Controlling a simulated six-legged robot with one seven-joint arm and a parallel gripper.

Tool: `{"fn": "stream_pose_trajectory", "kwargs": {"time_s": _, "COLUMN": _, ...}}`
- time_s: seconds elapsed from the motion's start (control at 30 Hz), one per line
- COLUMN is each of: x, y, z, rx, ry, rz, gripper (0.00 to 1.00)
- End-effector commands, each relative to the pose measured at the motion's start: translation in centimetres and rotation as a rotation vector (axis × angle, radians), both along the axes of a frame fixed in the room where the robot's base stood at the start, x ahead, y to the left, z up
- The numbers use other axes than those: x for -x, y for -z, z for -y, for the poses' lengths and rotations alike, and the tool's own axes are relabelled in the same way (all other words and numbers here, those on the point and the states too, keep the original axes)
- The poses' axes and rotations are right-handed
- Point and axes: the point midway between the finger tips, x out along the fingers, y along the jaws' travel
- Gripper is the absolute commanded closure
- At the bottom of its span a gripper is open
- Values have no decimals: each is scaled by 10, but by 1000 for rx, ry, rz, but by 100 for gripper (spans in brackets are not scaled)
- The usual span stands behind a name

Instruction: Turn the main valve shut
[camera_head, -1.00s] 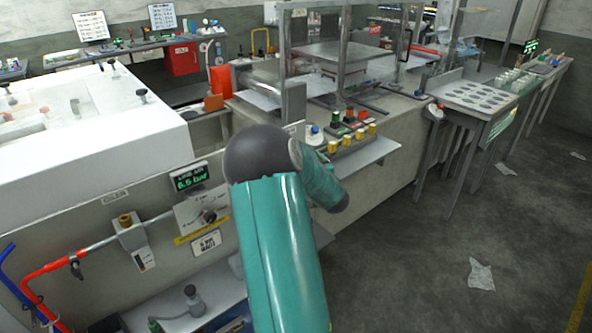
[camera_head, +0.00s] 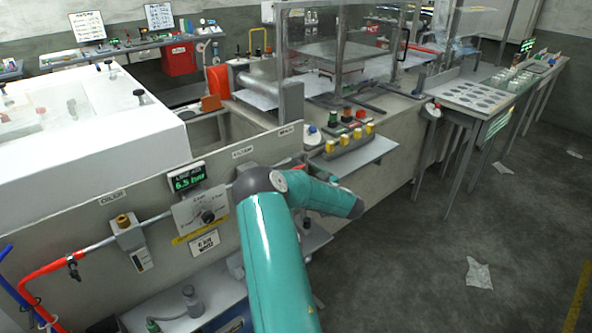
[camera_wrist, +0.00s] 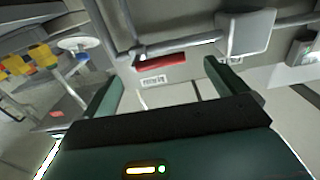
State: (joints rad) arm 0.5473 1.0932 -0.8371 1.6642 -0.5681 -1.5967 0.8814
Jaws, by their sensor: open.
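In the wrist view, a red lever (camera_wrist: 160,62) sits on a grey pipe, with a small white label (camera_wrist: 153,80) beside it that is too blurred to read. I cannot tell for sure that this lever is the main valve. My gripper (camera_wrist: 162,72) is open and empty. Its two green fingers stand apart, with the lever between and beyond their tips, not touching it as far as I can see. In the head view, my own arm covers part of the pipe panel (camera_head: 112,228), and my gripper is hidden there.
The panel carries a green display (camera_head: 188,179) reading about 6.5 bar and a plate with a dark knob (camera_head: 208,217). A red hose (camera_head: 45,277) joins the pipe at left. A shelf with yellow-capped buttons (camera_head: 345,147) juts out at right.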

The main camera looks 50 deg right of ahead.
Motion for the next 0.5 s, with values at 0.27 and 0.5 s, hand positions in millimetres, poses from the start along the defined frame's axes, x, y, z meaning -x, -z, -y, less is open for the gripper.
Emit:
{"fn": "stream_pose_trajectory", "kwargs": {"time_s": 0.27, "x": -44, "y": 1, "z": 10, "rx": 1, "ry": -1, "rz": -1, "gripper": 3}}
{"fn": "stream_pose_trajectory", "kwargs": {"time_s": 0.5, "x": -53, "y": 0, "z": 12, "rx": -1, "ry": 2, "rz": -1, "gripper": 3}}
